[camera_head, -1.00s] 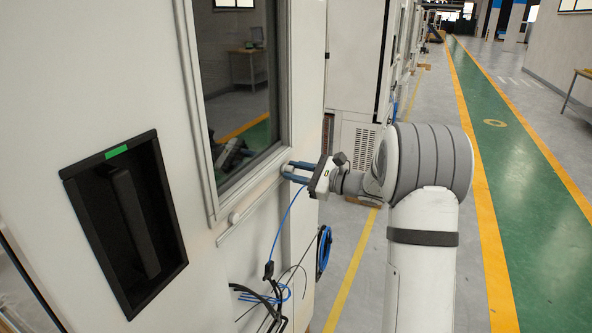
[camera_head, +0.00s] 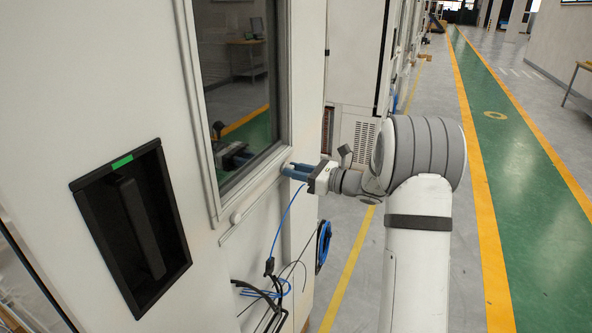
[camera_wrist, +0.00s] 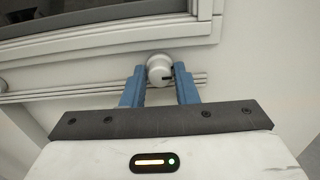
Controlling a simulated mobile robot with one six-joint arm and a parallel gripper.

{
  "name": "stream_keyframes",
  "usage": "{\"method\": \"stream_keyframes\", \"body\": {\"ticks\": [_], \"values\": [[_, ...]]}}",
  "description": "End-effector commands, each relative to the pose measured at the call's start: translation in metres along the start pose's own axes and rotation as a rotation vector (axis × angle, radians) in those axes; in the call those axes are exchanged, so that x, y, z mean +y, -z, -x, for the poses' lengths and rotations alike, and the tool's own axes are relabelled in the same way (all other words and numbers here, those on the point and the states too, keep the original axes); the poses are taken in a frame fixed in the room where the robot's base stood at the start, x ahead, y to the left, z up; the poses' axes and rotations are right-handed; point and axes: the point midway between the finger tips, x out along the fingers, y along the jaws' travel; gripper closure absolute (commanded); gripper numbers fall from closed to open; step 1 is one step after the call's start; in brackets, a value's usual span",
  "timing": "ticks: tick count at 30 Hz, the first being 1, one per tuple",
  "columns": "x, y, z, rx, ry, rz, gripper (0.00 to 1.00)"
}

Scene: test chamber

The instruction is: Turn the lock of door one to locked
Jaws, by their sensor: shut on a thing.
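In the wrist view a round silver-white lock knob (camera_wrist: 159,68) with a short dark mark on its right side sits just below the window frame. My gripper (camera_wrist: 160,86) has its two blue fingers on either side of the knob, shut on it. In the head view my gripper (camera_head: 287,170) reaches from the right to the lower right corner of the door window (camera_head: 236,75). The knob is mostly hidden there by the fingers. The lock's state cannot be read from these views.
A dark recessed handle (camera_head: 132,228) with a green label is at left. Blue and black cables (camera_head: 268,285) hang below my gripper. A clear green walkway (camera_head: 508,150) runs at right.

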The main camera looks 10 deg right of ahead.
Motion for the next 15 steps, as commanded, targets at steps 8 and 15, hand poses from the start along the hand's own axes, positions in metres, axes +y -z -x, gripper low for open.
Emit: {"method": "stream_keyframes", "body": {"ticks": [8,15], "values": [[-0.0006,-0.0014,-0.0002,-0.002,0.002,0.001,0.96],[-0.0005,-0.0010,0.0000,-0.002,0.001,0.001,0.58]]}}
